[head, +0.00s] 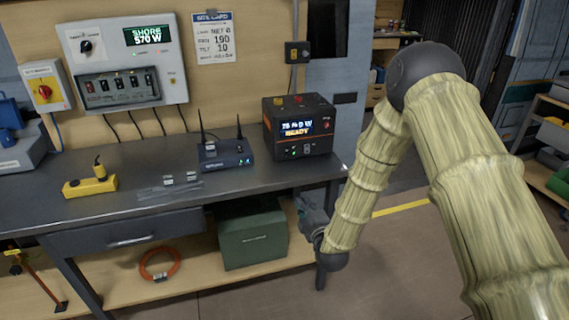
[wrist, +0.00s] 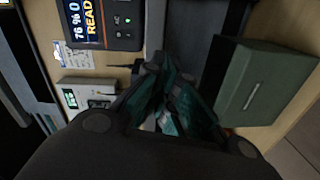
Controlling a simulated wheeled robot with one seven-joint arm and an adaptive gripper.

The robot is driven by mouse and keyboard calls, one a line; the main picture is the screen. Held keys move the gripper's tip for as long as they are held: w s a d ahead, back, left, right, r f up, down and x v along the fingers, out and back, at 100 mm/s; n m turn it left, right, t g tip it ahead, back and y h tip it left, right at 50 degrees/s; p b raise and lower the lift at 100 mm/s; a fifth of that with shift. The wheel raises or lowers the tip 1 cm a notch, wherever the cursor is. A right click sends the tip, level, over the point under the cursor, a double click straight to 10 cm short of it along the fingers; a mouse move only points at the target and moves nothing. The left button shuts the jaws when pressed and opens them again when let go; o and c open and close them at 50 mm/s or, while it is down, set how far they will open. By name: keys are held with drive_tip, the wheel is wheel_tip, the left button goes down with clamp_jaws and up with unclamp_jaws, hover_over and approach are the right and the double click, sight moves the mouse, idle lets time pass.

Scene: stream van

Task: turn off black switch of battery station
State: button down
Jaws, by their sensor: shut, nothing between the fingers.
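The battery station (head: 300,130) is a black box with orange trim at the right end of the workbench. Its lit display (head: 298,127) reads READY. Small controls (head: 293,151) sit below the display, too small in the head view to tell which is the black switch or its position. In the wrist view the station (wrist: 125,38) is at the top left, turned sideways, with small dark controls (wrist: 118,20) beside the display. My gripper (head: 305,208) is below and in front of the bench edge, apart from the station and partly hidden by my arm. Its fingers (wrist: 168,100) are shut and empty.
A router (head: 225,155) with antennas stands left of the station. A yellow power strip (head: 90,186) lies farther left on the bench (head: 130,205). A green box (head: 253,238) sits on the lower shelf; it also shows in the wrist view (wrist: 255,85). A control panel (head: 125,60) hangs above.

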sight(281, 150)
drive_tip(key=w+a+r+n+t+y, duration=0.1)
drive_tip(key=w+a+r+n+t, duration=0.1)
drive_tip(key=r, duration=0.4)
drive_tip(key=shift+w+n, duration=0.3)
drive_tip(key=shift+w, duration=0.35)
drive_tip(key=shift+a, duration=0.1)
drive_tip(key=p+x, duration=0.1)
drive_tip(key=x, duration=1.3)
